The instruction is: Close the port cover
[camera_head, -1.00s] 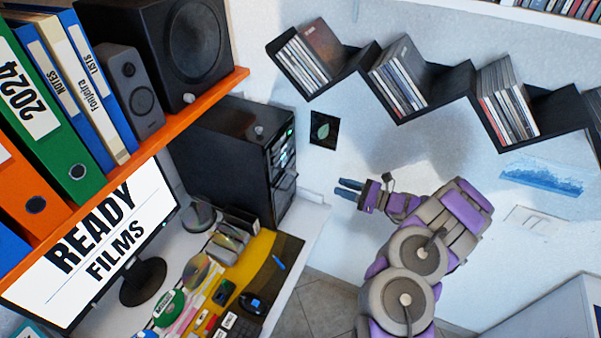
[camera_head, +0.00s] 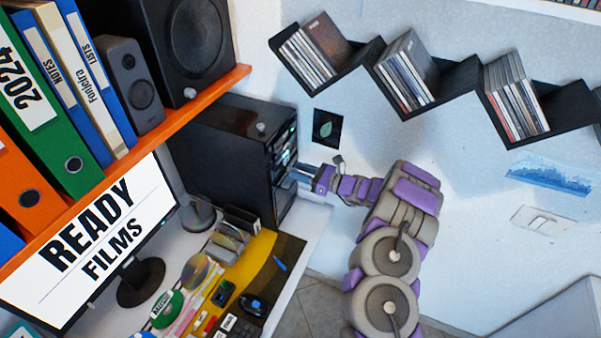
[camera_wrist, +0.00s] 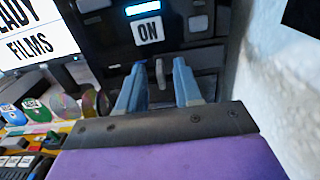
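The black computer tower (camera_head: 235,150) stands on the desk, its front panel facing right. My gripper (camera_head: 292,170) is at that front panel in the head view. In the wrist view my gripper (camera_wrist: 158,80) points at the panel with its two blue-grey fingers apart. A small grey tab (camera_wrist: 160,73) shows between the fingertips, with a gap on each side. A lit display and an "ON" label (camera_wrist: 149,31) sit above it. I cannot tell which part of the panel is the port cover, or whether the fingers touch the panel.
The desk (camera_head: 307,222) holds a monitor (camera_head: 100,240), discs, and a yellow and black mat (camera_head: 262,262). An orange shelf (camera_head: 190,113) with binders and speakers overhangs the left. Black zigzag disc shelves (camera_head: 455,88) hang on the wall. The floor (camera_head: 305,295) is free.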

